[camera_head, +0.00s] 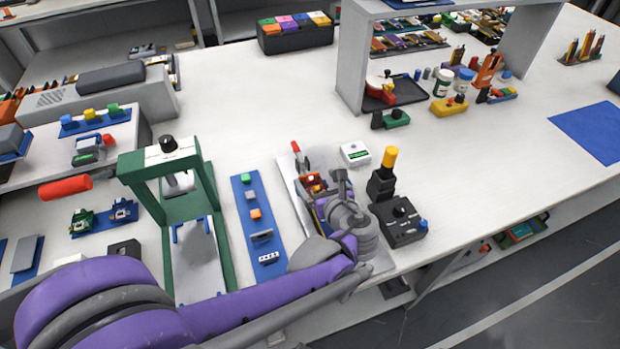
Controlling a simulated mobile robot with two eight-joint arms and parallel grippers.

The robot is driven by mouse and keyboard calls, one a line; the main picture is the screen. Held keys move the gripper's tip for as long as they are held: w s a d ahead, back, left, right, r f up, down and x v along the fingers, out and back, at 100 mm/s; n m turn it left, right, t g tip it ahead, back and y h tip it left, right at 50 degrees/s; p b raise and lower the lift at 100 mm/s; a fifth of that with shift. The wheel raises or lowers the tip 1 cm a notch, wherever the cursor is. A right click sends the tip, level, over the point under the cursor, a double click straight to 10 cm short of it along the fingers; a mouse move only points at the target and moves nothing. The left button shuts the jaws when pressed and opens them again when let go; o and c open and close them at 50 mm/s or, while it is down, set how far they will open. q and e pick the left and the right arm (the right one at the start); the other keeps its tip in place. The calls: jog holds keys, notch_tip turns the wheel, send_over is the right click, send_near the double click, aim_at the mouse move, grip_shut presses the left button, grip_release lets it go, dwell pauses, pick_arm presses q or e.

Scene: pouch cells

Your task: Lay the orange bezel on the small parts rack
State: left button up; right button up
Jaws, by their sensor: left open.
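A long blue strip (240,194) lies on the bench left of my gripper and looks like the small parts rack. It carries a green block, a grey block, a small orange piece (256,213), a dark bar and a white piece with dark dots. My left gripper (316,187) is low over a pale board right of the strip. Small red, orange and yellow parts (313,180) show by its fingers. I cannot tell which orange piece is the bezel. The gripper is open, and its wrist hides part of the board. My right gripper is out of view.
A green press frame (213,172) stands left of the strip. A white box (355,153) and a dark device with a yellow-topped lever (389,160) stand to the right of my gripper. A grey shelf (352,60) stands behind.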

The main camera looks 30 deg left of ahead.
aim_at(312, 178)
pick_arm(q)
jog(key=x, duration=0.4)
jog(key=shift+s+a+f+b, duration=0.2)
jog(key=shift+a+f+b, duration=0.05)
jog(key=shift+f+b, duration=0.15)
jog(key=shift+w+a+f, duration=0.15)
jog(key=shift+w+a, duration=0.2)
jog(key=c, duration=1.4)
